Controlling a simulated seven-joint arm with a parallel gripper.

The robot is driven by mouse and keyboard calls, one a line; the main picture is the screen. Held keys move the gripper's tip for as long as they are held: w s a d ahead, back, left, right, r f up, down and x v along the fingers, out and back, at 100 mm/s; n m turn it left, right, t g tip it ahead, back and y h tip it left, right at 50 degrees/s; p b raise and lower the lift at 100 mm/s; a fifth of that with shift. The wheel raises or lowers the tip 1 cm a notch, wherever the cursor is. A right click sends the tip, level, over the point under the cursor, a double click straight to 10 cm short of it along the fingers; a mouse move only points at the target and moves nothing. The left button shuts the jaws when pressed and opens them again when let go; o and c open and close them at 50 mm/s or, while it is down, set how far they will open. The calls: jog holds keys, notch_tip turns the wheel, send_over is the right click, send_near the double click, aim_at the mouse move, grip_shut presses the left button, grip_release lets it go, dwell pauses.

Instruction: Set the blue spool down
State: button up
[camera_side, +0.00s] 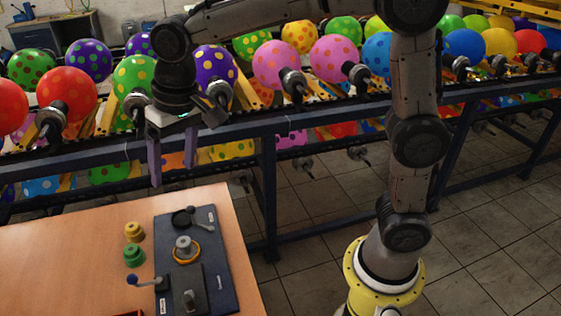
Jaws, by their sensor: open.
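My gripper (174,174) is open, with nothing visible between its two purple-grey fingers. It hangs above the far edge of the table, in front of the balloon line. A yellow spool (134,231) and a green spool (133,255) stand upright on the wooden table (60,262), to the left of a dark fixture plate (222,262). A grey round part with a yellow ring at its base (186,249) sits on the plate.
A conveyor frame (330,116) with rows of spotted and plain balloons (278,64) runs behind the table. A red item (129,314) is cut off at the bottom edge. The left part of the tabletop is clear.

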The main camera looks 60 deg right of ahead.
jog(key=s+d+f+t, duration=0.1)
jog(key=s+d, duration=0.6)
jog(key=s, duration=0.4)
jog(key=s+d+f+n+t, duration=0.1)
jog(key=s+d+t, duration=0.1)
jog(key=s+d, duration=0.4)
jog(key=s, duration=0.5)
jog(key=shift+s+d+n+h, duration=0.25)
jog(key=shift+d+n+h, duration=0.05)
jog(key=shift+d+h, duration=0.1)
